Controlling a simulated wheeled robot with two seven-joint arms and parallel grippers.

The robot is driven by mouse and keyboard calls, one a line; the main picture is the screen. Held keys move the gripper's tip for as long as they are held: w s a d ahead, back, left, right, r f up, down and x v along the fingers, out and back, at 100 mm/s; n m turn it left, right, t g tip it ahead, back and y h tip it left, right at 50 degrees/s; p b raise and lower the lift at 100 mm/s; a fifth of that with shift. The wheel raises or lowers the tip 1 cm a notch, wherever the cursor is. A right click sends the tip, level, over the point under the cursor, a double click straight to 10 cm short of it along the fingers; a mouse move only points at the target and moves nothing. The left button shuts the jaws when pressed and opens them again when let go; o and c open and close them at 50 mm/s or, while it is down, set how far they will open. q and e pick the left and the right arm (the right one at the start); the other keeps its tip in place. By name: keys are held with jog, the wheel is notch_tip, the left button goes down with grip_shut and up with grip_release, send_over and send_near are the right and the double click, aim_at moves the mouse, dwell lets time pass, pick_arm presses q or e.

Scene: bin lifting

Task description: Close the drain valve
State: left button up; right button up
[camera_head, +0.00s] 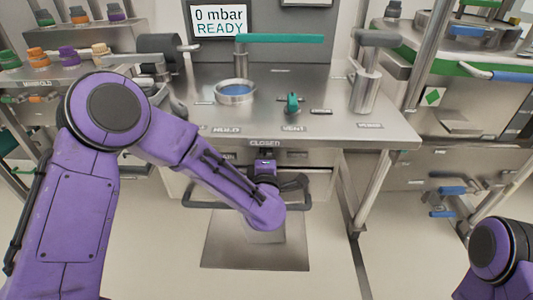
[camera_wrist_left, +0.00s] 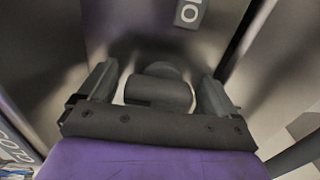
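The drain valve handle (camera_wrist_left: 160,92) is a dark grey rounded piece in the left wrist view. My left gripper (camera_wrist_left: 158,78) has one finger on each side of it, with narrow gaps showing, so it looks open around the handle. In the head view my left gripper (camera_head: 267,154) is at the bench front, just below the label "CLOSED" (camera_head: 265,143); my arm and gripper hide the valve there. I cannot tell the handle's turn position. My right gripper is out of view; only part of my right arm shows at the lower right.
The steel bench (camera_head: 330,135) carries a blue-filled round port (camera_head: 235,92), a green vent knob (camera_head: 292,103) and a green-handled lever (camera_head: 280,39). A screen (camera_head: 220,20) reads "0 mbar READY". A bar handle (camera_head: 203,205) and a bench leg (camera_head: 370,195) are near my left arm.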

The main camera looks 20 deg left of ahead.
pick_arm(q)
jog(key=v, duration=1)
jog(key=shift+s, duration=0.3)
